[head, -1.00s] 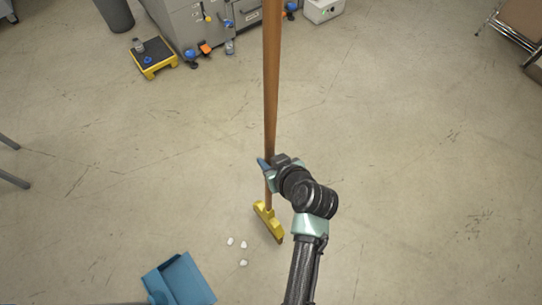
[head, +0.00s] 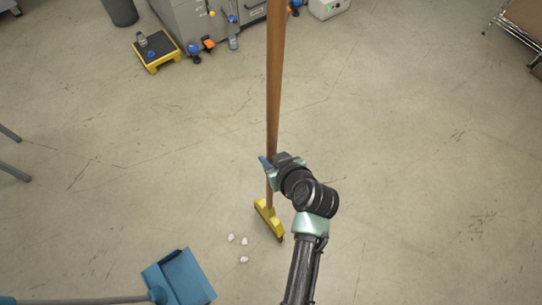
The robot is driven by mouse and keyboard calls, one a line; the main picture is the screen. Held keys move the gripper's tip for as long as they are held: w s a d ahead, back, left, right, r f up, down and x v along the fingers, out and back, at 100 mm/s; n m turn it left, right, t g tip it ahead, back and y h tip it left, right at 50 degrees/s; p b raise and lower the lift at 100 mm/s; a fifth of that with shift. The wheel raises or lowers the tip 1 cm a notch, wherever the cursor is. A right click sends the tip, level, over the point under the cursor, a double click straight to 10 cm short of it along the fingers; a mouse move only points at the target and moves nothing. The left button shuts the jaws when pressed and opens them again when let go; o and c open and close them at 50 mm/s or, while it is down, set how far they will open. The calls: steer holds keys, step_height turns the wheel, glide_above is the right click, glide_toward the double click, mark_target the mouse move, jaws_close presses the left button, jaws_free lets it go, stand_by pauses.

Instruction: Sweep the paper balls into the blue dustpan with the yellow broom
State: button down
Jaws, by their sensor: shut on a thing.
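My gripper (head: 269,165) is shut on the wooden handle of the yellow broom (head: 269,219) and holds it upright. The broom's yellow head is at floor level, to the right of the paper balls; whether it touches the floor I cannot tell. The paper balls are three small white lumps (head: 244,259) on the floor between the broom head and the dustpan. My arm hides part of the floor to the right of the broom.
A yellow step stool (head: 155,52) with small items stands at the upper left. Grey cabinets (head: 182,20) and a dark bin (head: 120,10) are at the back. Grey legs (head: 12,172) show at the left edge, a wire rack (head: 515,32) at the upper right. The middle floor is clear.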

steer(key=shift+a+f, duration=0.15)
steer(key=shift+f, duration=0.05)
stand_by(0.7)
steer(key=shift+s+a+f+b, duration=0.2)
steer(key=shift+f+b, duration=0.1)
steer(key=shift+f, duration=0.15)
steer(key=shift+s+a+f+b, duration=0.15)
steer(key=shift+a+f+b, duration=0.1)
steer(key=shift+f+b, duration=0.15)
steer(key=shift+s+a+f+b, duration=0.2)
steer(key=shift+f+b, duration=0.05)
steer(key=shift+f, duration=0.25)
steer(key=shift+w, duration=0.1)
stand_by(0.6)
